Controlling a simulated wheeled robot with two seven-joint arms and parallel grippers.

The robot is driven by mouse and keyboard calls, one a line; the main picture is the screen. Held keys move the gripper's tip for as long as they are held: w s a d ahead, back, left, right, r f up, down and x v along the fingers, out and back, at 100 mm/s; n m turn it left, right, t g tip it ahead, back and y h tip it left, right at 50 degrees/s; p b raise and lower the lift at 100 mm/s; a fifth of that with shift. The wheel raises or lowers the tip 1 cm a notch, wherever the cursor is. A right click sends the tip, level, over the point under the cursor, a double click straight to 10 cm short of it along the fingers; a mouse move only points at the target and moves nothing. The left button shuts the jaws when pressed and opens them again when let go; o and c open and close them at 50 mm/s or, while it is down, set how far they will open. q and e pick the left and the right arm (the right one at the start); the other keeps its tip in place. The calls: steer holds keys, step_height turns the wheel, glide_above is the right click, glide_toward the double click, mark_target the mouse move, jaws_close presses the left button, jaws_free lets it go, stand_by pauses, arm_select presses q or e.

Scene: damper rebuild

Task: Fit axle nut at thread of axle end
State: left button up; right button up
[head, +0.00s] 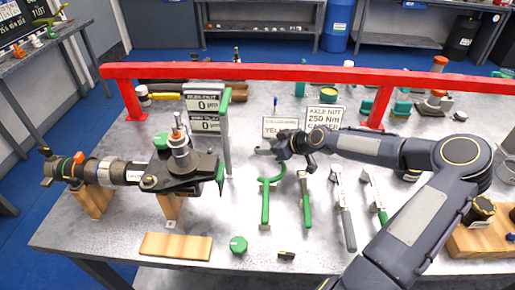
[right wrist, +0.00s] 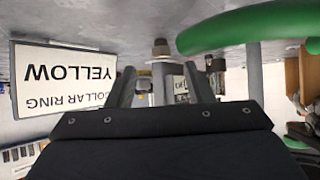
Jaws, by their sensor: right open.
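My right gripper (head: 266,150) reaches left over the table, in front of the yellow collar ring sign, and is open. In the right wrist view its two grey fingers (right wrist: 160,85) stand apart. A small grey hex-topped piece (right wrist: 160,48), possibly the axle nut, shows beyond and between the fingertips, apparently apart from them. The damper assembly (head: 115,172) lies on wooden blocks at the left. An upright metal stub (head: 178,135), which looks like the axle end, rises from its bracket, well left of my gripper. My left gripper is not in view.
A green-handled hooked tool (head: 266,203) lies just below my gripper and looms in the right wrist view (right wrist: 250,30). More tools (head: 343,205) lie to its right. An axle nut sign (head: 324,117) stands behind. A red rail (head: 300,73) crosses the table's back.

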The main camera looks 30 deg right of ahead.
mark_target(257, 148)
steer(key=x, duration=0.3)
steer(key=shift+w+a+f, duration=0.15)
steer(key=shift+w+a, duration=0.05)
jaws_close()
